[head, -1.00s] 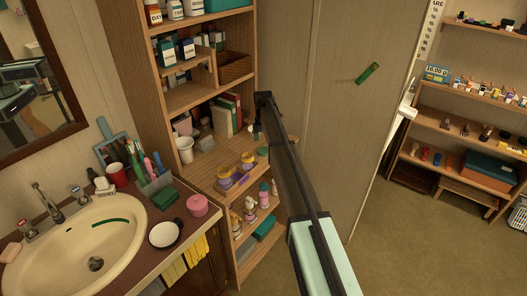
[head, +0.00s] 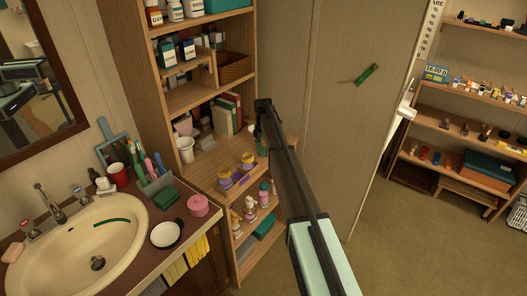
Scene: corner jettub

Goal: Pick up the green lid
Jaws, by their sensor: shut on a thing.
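My gripper (head: 258,130) reaches into the tall wooden shelf unit, at the right end of its middle shelf. It is small in the head view and partly hidden by my own dark arm. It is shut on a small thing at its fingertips. That thing is mostly hidden, and I take it to be the green lid; its shape cannot be made out. A small greenish object (head: 262,151) shows just below the fingertips, beside the arm. I cannot tell whether it touches the gripper.
Books (head: 226,114) and a white cup (head: 186,148) are behind. A counter with a sink (head: 75,240) and pink jar (head: 198,205) is at left. A partition (head: 345,120) stands at right.

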